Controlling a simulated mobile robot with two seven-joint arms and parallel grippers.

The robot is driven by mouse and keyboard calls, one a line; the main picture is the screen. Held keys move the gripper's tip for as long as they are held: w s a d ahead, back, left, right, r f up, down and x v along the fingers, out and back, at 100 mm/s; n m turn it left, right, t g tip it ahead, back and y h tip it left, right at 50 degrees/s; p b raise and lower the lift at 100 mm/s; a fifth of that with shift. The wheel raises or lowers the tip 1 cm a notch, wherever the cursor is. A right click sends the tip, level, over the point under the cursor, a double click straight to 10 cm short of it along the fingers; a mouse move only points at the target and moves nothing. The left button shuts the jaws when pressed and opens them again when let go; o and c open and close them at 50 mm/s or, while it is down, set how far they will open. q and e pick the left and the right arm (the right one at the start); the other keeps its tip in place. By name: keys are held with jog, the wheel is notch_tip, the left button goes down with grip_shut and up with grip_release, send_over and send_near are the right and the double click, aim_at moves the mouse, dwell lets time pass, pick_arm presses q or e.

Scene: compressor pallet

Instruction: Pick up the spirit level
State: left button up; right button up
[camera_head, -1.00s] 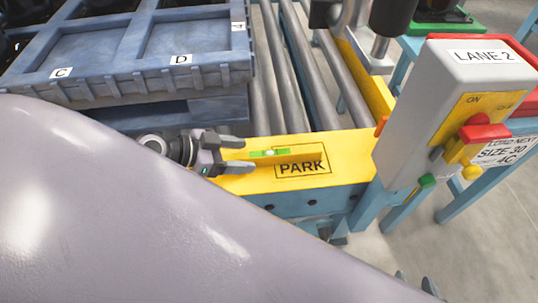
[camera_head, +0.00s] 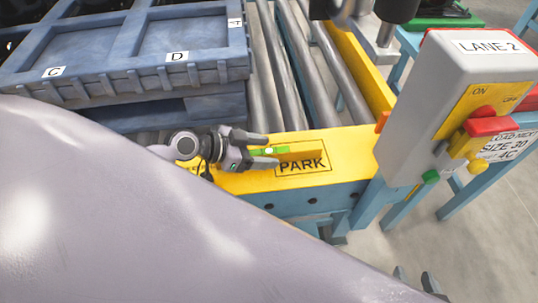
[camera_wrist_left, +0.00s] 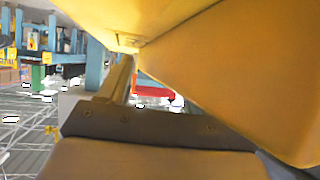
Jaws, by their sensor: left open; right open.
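The spirit level (camera_head: 313,154) is a slim yellow bar with a green vial section, lying on the yellow ledge beside the PARK marking. My left gripper (camera_head: 271,151) is open at the level's left end. Its two fingers show on either side of the green section in the head view; I cannot tell whether they touch it. In the left wrist view a large yellow surface (camera_wrist_left: 215,60) fills the upper right, very close to the dark finger; I cannot tell whether it is the level or the ledge. The fingertips of my right gripper (camera_head: 417,279) show apart and empty at the lower right.
A blue pallet tray (camera_head: 105,75) with labels C and D stands at the upper left. Grey rollers (camera_head: 290,75) run behind the yellow ledge (camera_head: 352,150). A grey LANE 2 control box (camera_head: 425,95) with red, yellow and green controls stands close on the right.

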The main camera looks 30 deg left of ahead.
pick_arm(q)
jog(key=shift+w, duration=0.1)
grip_shut()
dwell(0.3)
